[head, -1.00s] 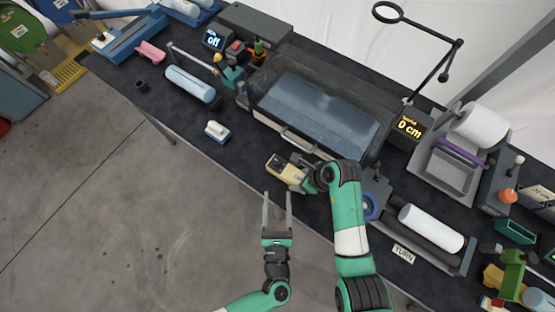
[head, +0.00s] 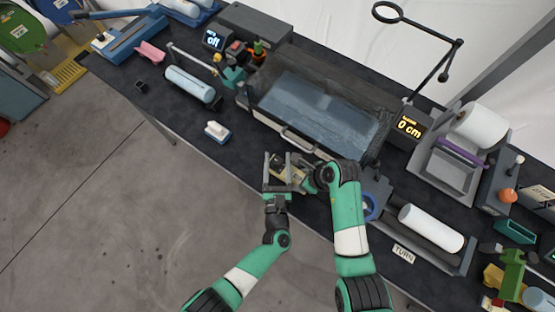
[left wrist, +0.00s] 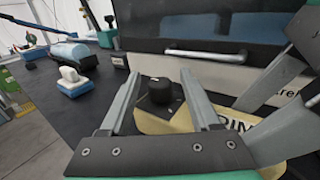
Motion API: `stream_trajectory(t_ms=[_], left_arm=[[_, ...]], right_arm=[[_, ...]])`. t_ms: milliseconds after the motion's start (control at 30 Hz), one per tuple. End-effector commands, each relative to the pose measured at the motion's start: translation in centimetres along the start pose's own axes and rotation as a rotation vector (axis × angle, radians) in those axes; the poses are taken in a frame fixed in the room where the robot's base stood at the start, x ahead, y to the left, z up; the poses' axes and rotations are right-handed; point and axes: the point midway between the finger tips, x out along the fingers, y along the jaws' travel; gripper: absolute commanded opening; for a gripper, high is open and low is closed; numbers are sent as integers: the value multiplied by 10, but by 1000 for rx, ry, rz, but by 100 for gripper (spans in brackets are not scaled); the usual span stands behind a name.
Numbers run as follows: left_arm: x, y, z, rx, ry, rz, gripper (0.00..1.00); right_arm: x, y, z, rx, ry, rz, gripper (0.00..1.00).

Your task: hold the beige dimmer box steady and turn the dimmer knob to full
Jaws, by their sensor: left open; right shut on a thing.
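The beige dimmer box (head: 276,161) is at the front edge of the dark bench, partly hidden by my grippers in the head view. In the left wrist view the box (left wrist: 182,121) shows part of a printed label and a round black knob (left wrist: 160,91) on top. My left gripper (head: 278,158) is open over the box. In the left wrist view its fingers (left wrist: 155,88) stand on either side of the knob, with a gap visible on each side. My right gripper (head: 307,176) is shut on the box from the right; its contact is partly hidden.
A large glass-topped case (head: 312,108) with a front handle (head: 298,139) stands right behind the box. A blue-and-white block (head: 217,131) lies to the left. A display (head: 410,127) reads 0 cm; another display (head: 213,40) reads off. Bench between block and box is clear.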

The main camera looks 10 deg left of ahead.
Motion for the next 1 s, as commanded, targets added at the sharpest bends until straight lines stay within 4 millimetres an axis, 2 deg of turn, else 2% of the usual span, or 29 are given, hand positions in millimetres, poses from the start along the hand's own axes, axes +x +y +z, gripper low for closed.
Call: stream_trajectory(t_ms=[33,300,400,667,1000], left_arm=[[0,0,0,0,0,0,63],[0,0,0,0,0,0,14],[0,0,0,0,0,0,0],[0,0,0,0,-1,-23,0],[0,0,2,-2,-5,-251,0]], right_arm=[[0,0,0,0,-1,0,2],[0,0,0,0,-1,0,2],[0,0,0,0,-1,0,2],[0,0,0,0,-1,-1,2],[0,0,0,0,0,1,2]])
